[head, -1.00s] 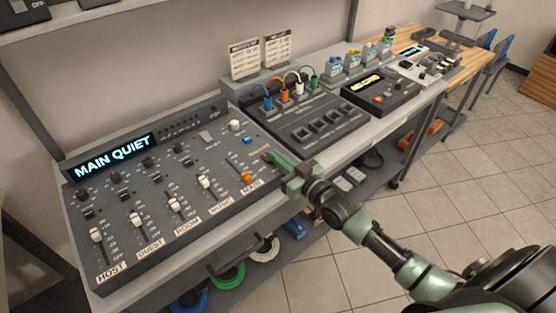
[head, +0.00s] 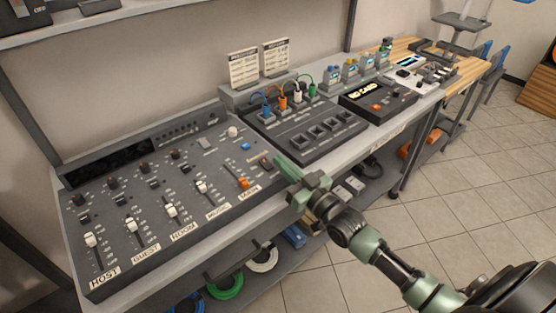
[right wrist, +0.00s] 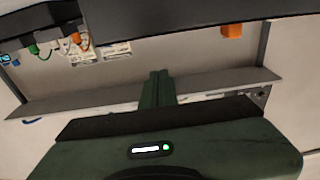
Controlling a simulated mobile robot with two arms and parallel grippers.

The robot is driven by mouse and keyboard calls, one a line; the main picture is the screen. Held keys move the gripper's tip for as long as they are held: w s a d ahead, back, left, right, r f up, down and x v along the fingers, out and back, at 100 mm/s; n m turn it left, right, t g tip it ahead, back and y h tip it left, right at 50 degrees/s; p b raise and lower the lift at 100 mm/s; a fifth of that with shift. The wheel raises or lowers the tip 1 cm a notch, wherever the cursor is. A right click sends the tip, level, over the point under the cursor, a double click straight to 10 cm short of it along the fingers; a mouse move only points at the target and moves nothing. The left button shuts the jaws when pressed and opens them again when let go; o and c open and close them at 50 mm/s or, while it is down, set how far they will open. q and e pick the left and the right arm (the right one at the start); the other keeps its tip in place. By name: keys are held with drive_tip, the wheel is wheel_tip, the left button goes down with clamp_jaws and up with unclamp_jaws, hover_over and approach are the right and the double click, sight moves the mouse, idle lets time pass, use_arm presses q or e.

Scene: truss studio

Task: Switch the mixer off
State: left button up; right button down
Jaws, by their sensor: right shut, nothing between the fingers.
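The grey mixer (head: 150,195) lies on the left of the bench, with rows of knobs and white faders. Its display (head: 110,163) is dark, with no text. A blue button (head: 246,146) and an orange fader (head: 243,182) sit towards its right side, above the MAIN label. A small tan part (head: 265,161) shows near the right edge; I cannot tell its exact shape or position. My right gripper (head: 282,165) is shut and empty, just right of that part and by the mixer's right edge. Its closed fingers also show in the right wrist view (right wrist: 158,88). My left gripper is not in view.
A dark panel (head: 325,140) with coloured cables stands right of the mixer. Beyond it is a black box (head: 378,104) with a lit display. Two paper cards (head: 244,68) stand behind. Cable coils (head: 225,287) lie on the lower shelf. The floor at right is open.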

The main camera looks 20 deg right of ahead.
drive_tip(key=s+d+f+b, duration=0.1)
drive_tip(key=s+f, duration=0.1)
drive_tip(key=s, duration=0.4)
drive_tip(key=shift+s+d+f, duration=0.3)
drive_tip(key=shift+d+f, duration=0.05)
drive_tip(key=shift+d, duration=0.05)
drive_tip(key=s+d+f+m+g+h, duration=0.1)
drive_tip(key=s+f+g, duration=0.2)
drive_tip(key=f, duration=0.8)
drive_tip(key=s+d+f+g+h, duration=0.1)
drive_tip(key=s+f+g+h, duration=0.15)
drive_tip(key=f, duration=0.85)
drive_tip(key=s+d+f+m+g+h, duration=0.15)
drive_tip(key=s+f, duration=0.25)
drive_tip(key=f, duration=0.8)
drive_tip(key=s+a+f+n+g, duration=0.15)
drive_tip(key=s+f+g, duration=0.35)
drive_tip(key=s+f, duration=0.85)
drive_tip(key=s+a+f+g, duration=0.3)
drive_tip(key=s+f, duration=0.1)
drive_tip(key=s, duration=0.6)
drive_tip(key=s+a+f+g, duration=0.2)
drive_tip(key=s+a+f, duration=0.1)
drive_tip(key=s, duration=0.7)
drive_tip(key=shift+f+g, duration=0.4)
